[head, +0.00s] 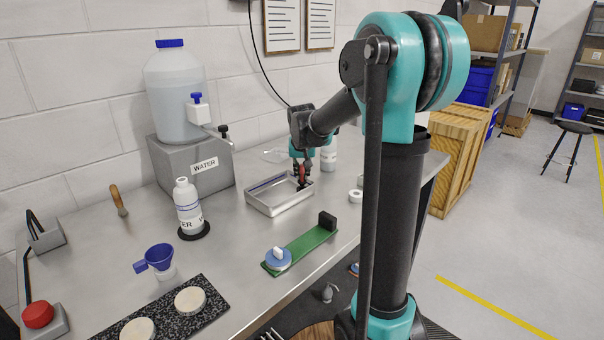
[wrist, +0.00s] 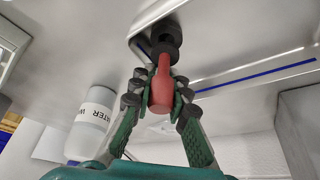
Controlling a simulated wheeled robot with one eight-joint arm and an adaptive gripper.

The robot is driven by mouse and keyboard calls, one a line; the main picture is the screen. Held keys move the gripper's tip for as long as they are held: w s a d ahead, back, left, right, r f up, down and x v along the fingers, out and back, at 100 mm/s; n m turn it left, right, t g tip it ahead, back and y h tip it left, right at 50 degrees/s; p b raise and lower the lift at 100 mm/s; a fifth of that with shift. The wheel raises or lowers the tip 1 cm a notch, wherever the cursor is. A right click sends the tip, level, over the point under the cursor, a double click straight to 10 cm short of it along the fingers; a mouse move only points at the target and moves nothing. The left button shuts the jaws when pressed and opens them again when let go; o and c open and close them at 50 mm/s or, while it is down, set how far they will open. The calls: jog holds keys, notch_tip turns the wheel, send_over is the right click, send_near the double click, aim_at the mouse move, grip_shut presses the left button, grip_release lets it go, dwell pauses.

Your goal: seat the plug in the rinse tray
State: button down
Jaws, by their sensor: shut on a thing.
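My gripper (head: 302,178) is over the right end of the shallow metal rinse tray (head: 262,206). It is shut on the plug (head: 302,171), whose red body (wrist: 161,88) shows between the two fingers (wrist: 163,92) in the wrist view. Beyond the fingertips, the plug's black stepped end (wrist: 164,48) points at the tray near a corner of it. The tray's wall and a blue line (wrist: 255,77) also show in the wrist view. The drain hole is hidden, and I cannot tell whether the black end touches the tray floor.
A labelled bottle (head: 188,205) stands left of the tray. A green strip (head: 305,246) with a blue round piece lies in front. A white ring (head: 355,196) lies to the right.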

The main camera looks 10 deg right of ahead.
jog(key=shift+f, duration=1.05)
dwell(3.5)
jog(key=c, duration=1.4)
grip_release()
jog(key=v, duration=1.2)
jog(key=shift+d, duration=0.1)
